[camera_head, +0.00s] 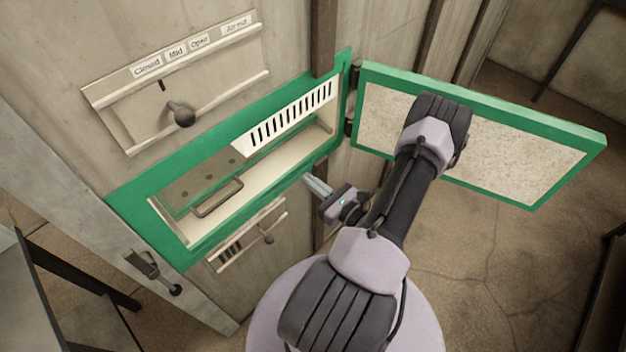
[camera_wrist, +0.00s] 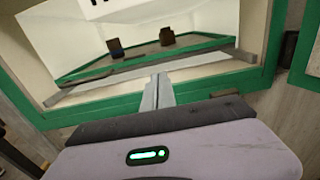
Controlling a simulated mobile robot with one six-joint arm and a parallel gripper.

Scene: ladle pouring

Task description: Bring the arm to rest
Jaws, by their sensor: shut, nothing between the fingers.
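My gripper (camera_head: 317,186) is shut and empty. It hangs in the air in front of the right part of a green-framed opening (camera_head: 125,207) in the wall, near its lower edge. In the wrist view my gripper (camera_wrist: 158,82) shows as two fingers pressed together, pointing at the opening's lower edge. I cannot tell whether the fingertips touch anything. My arm reaches up from the bottom of the head view and bends back down to the gripper.
A green-edged door (camera_head: 540,165) stands wide open to the right, behind my arm. Inside the opening are a slotted white panel (camera_head: 290,117) and a plate with a handle (camera_head: 217,197). A slider with a dark knob (camera_head: 183,117) is above. A smaller slider (camera_head: 268,238) is below.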

